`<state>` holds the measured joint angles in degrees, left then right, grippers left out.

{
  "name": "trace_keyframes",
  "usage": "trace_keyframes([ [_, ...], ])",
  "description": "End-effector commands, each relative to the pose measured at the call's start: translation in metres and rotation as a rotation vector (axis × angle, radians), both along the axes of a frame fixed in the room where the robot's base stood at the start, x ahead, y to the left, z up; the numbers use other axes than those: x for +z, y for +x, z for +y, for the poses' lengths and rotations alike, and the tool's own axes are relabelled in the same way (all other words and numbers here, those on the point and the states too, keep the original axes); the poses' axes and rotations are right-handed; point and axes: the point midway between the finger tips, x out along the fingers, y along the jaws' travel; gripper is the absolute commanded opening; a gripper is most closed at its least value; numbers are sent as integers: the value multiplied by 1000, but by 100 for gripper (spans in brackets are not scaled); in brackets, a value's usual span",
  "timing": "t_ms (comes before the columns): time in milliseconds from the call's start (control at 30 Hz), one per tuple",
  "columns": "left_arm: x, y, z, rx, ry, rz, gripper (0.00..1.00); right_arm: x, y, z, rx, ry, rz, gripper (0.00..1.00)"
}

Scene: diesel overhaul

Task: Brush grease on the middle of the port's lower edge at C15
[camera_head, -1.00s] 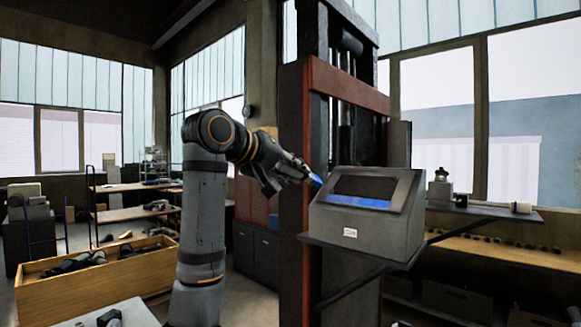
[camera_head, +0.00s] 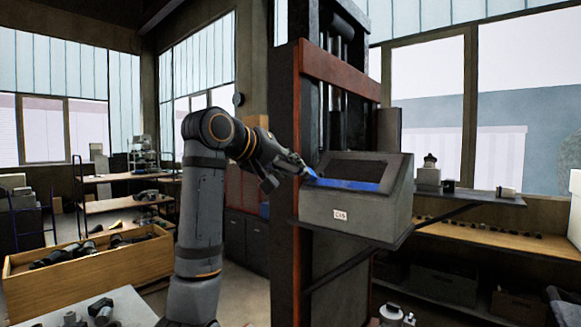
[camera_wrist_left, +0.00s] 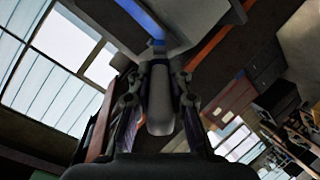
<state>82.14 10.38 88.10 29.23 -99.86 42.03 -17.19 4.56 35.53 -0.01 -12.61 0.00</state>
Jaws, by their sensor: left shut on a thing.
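A grey box with a sloped face (camera_head: 355,215) carries a label (camera_head: 340,214) that appears to read C15. A dark rectangular port (camera_head: 355,169) opens in its face, with a blue band (camera_head: 350,184) along the lower edge. My left gripper (camera_head: 290,164) is at the box's upper left, shut on a slim brush. The brush's blue tip (camera_head: 311,176) is at the left end of the band; I cannot tell if it touches. In the left wrist view, the brush's grey handle (camera_wrist_left: 160,100) sits between the fingers, pointing toward the blue band (camera_wrist_left: 145,18). My right gripper is not in view.
A tall dark press frame with a red-brown edge (camera_head: 285,170) stands behind and left of the box. A shelf with jars (camera_head: 460,205) is to the right. A wooden crate of parts (camera_head: 90,275) stands at the left.

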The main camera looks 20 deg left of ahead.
Motion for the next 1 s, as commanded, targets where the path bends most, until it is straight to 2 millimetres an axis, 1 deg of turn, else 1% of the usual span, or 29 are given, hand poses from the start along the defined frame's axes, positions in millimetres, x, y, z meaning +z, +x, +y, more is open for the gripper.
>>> trace_keyframes([
  [667,-8,5,-3,-1,0,-1,0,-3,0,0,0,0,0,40],
  [767,-8,4,-8,-2,0,-2,0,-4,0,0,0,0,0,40],
  [1000,-7,-5,-30,-3,0,-2,0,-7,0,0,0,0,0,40],
])
